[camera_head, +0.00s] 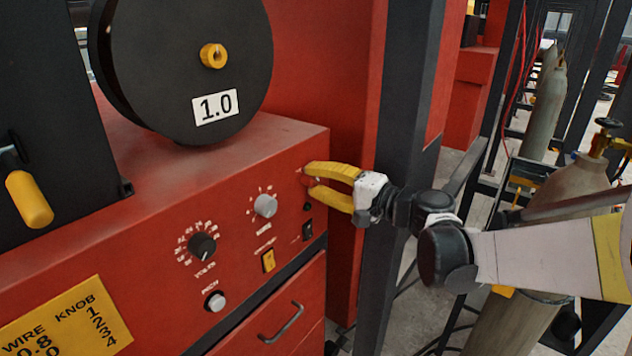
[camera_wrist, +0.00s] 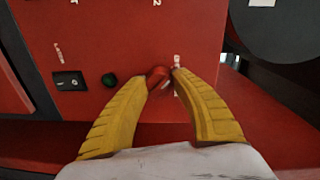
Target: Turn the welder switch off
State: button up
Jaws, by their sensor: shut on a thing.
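The red welder (camera_head: 150,200) fills the left of the head view. My gripper (camera_head: 309,177) reaches its front panel from the right, near the upper right corner. In the wrist view, the yellow fingers of my gripper (camera_wrist: 163,75) are closed on the two sides of a small red knob (camera_wrist: 158,78). Small white labels beside the knob are too small to read. The fingers mostly hide the knob in the head view, so its turned position cannot be told.
Beside the knob are a dark green button (camera_wrist: 109,80) and a black rocker switch (camera_wrist: 68,81). Dials (camera_head: 202,246) and a yellow rocker (camera_head: 268,260) are farther left. A dark post (camera_head: 390,150) stands close behind my gripper. Gas cylinders (camera_head: 570,180) stand at right.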

jog(key=shift+n, duration=0.4)
jog(key=o, duration=1.2)
jog(key=shift+s+a, duration=0.15)
jog(key=shift+d, duration=0.3)
jog(key=v, duration=1.1)
jog(key=shift+s+d+r, duration=0.1)
jog(key=shift+s+d, duration=0.05)
jog(key=shift+s, duration=0.1)
